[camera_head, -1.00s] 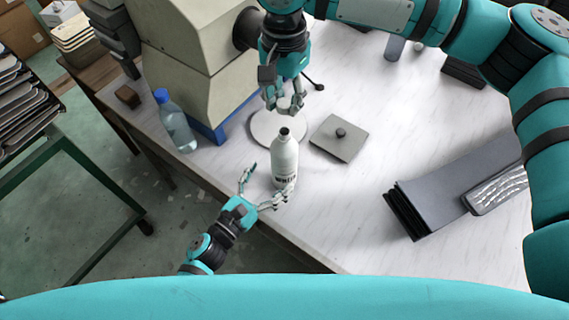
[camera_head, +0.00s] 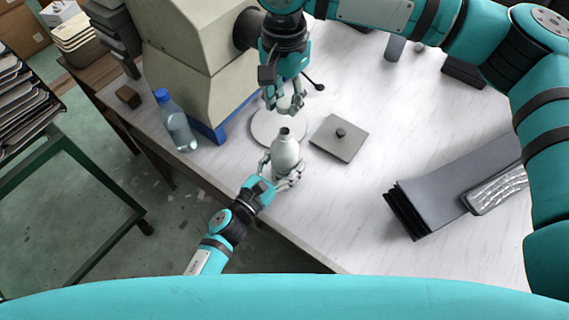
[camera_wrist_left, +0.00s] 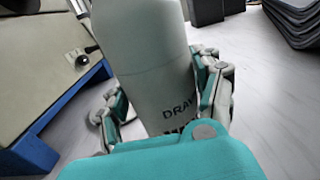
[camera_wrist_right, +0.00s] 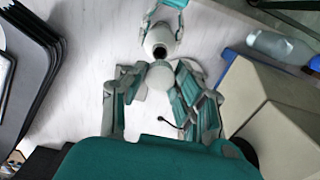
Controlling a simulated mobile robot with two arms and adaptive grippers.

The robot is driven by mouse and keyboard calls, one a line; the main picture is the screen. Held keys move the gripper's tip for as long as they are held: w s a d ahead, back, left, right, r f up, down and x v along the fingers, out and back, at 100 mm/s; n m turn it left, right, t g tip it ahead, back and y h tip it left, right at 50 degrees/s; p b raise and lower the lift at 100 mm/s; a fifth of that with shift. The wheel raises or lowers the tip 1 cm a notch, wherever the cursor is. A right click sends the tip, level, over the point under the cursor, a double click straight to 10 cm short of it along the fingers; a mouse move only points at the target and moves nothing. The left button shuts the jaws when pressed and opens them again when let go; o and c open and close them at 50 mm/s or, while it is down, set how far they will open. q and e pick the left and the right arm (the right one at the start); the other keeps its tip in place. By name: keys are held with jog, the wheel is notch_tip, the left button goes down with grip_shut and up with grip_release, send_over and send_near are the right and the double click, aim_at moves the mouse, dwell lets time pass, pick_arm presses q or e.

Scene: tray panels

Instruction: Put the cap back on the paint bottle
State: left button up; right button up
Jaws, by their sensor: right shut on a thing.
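The white paint bottle (camera_head: 286,152) stands upright near the table's front edge, its dark mouth uncovered. In the left wrist view its body (camera_wrist_left: 145,50) fills the middle, with part of its lettering visible. My left gripper (camera_head: 278,178) has its fingers on both sides of the bottle, low on its body; firm contact is not clear. My right gripper (camera_head: 285,104) points down above and slightly behind the bottle, shut on the pale round cap (camera_wrist_right: 158,78). In the right wrist view the bottle mouth (camera_wrist_right: 160,52) shows just beyond the cap, apart from it.
A round white disc (camera_head: 262,128) lies behind the bottle. A grey square plate with a knob (camera_head: 332,146) lies to its right. A clear blue-capped bottle (camera_head: 178,128) and a beige machine (camera_head: 190,85) stand left.

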pick_arm(q)
jog(key=c, duration=1.2)
jog(key=shift+c, duration=0.2)
pick_arm(e)
jog(key=shift+f, duration=2.55)
jog(key=shift+f, duration=0.85)
pick_arm(q)
grip_shut()
pick_arm(e)
jog(key=shift+f, duration=0.55)
